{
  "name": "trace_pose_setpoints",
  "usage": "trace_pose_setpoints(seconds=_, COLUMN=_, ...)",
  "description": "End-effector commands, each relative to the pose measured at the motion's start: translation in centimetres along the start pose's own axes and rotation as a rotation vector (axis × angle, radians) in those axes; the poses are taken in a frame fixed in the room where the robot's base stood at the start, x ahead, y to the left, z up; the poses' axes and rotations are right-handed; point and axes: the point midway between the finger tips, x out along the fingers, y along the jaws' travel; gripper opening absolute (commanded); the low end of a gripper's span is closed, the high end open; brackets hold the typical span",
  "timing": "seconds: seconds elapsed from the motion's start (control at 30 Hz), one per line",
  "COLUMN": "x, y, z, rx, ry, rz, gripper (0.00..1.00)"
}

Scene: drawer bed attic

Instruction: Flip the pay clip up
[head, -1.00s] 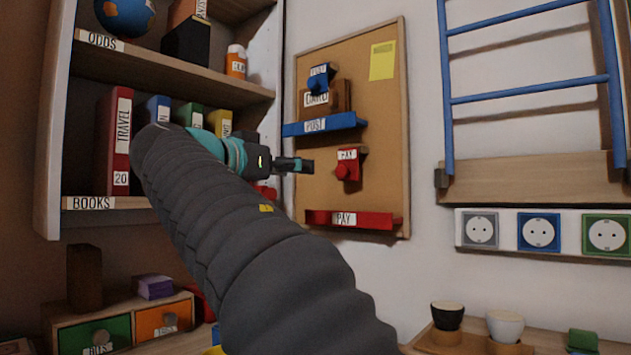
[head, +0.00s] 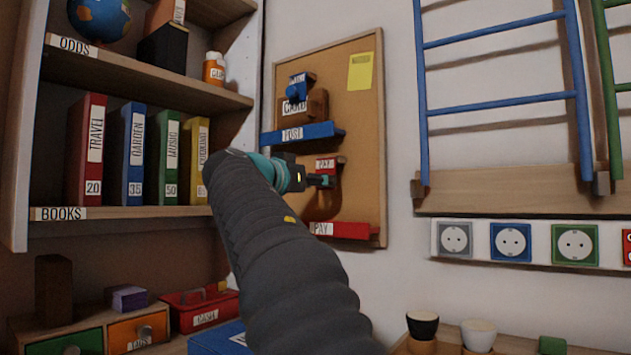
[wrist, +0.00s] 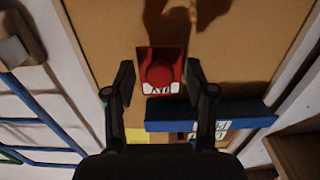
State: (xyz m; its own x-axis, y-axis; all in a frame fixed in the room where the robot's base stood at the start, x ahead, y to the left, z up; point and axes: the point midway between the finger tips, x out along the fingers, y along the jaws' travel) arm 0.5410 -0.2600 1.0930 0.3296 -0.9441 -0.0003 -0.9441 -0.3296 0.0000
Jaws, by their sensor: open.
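The red pay clip (head: 325,162) is on the cork board (head: 358,120), below the blue ledge. In the head view its label shows, and my gripper covers its lower part. In the wrist view, turned upside down, the pay clip (wrist: 162,58) shows a round red knob and a white label edge. My gripper (head: 326,181) is at the clip, and in the wrist view my gripper (wrist: 161,80) is open with one finger on each side of it. I see gaps beside the clip, and contact cannot be told.
The blue POST ledge (head: 318,132) juts out just above the pay clip, with a blue clip (head: 296,91) higher up. The red PAY ledge (head: 350,230) is below. Shelves of binders (head: 125,150) stand left. A blue ladder (head: 500,108) hangs right.

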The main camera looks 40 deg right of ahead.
Motion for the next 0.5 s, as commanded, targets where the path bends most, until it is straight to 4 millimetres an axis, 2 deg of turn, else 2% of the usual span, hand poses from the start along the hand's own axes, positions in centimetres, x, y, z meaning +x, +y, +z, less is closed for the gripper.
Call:
trace_pose_setpoints(seconds=0.27, x=0.17, y=0.02, z=0.01, rx=0.000, ry=0.000, rz=0.000, gripper=0.55)
trace_pose_setpoints(seconds=0.37, x=0.16, y=0.02, z=0.00, rx=0.000, ry=0.000, rz=0.000, gripper=0.35)
trace_pose_setpoints(seconds=0.5, x=0.15, y=0.02, z=0.00, rx=0.000, ry=0.000, rz=0.000, gripper=0.00)
